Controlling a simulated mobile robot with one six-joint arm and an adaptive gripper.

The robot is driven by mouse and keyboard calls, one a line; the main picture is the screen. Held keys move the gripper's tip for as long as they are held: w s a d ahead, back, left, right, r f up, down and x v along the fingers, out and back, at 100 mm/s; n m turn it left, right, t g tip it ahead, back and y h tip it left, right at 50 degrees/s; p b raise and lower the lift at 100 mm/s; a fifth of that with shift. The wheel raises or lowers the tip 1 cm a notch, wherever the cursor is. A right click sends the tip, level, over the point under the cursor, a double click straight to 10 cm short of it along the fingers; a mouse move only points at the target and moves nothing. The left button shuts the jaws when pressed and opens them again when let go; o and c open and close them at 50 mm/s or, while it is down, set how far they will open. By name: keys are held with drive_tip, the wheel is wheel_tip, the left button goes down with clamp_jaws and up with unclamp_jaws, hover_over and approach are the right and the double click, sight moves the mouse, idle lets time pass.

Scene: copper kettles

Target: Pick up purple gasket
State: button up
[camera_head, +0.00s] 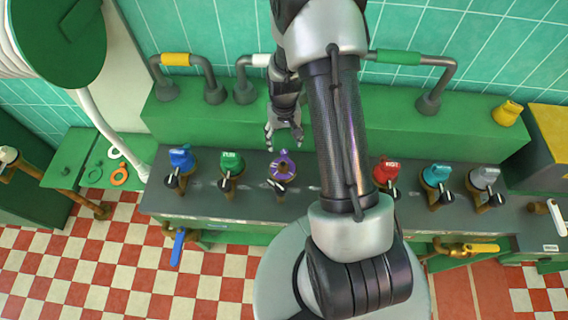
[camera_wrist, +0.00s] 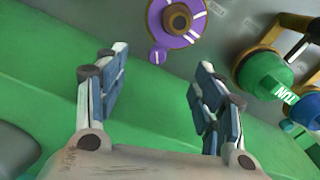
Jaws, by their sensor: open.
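The purple gasket (camera_head: 284,158) is a flat ring with a small tab. In the wrist view the gasket (camera_wrist: 172,30) has white marks, sits around a brown stub (camera_wrist: 179,18) and is cut off by the top edge. My gripper (camera_head: 284,138) is open and empty, on the green-ledge side of the gasket in the head view. In the wrist view the gasket lies beyond the fingertips of my gripper (camera_wrist: 162,65), its tab between them in the picture. It is apart from both fingers.
Blue (camera_head: 181,158), green (camera_head: 231,162), red (camera_head: 385,172), teal (camera_head: 436,174) and grey (camera_head: 486,179) topped valves line the dark counter (camera_head: 330,208). A green ledge (camera_head: 215,125) with pipe handles runs behind. An orange ring (camera_head: 120,175) lies on a green side table at left.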

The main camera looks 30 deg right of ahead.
sight(282, 153)
drive_tip(key=f, duration=0.2)
drive_tip(key=f+b, duration=0.1)
drive_tip(key=f, duration=0.4)
drive_tip(key=shift+w+a+f, duration=0.1)
drive_tip(key=shift+w+a, duration=0.15)
drive_tip(key=shift+w, duration=0.1)
drive_tip(key=shift+c, duration=0.3)
drive_tip(key=shift+s, duration=0.1)
drive_tip(key=c, duration=0.8)
drive_tip(key=shift+c, duration=0.2)
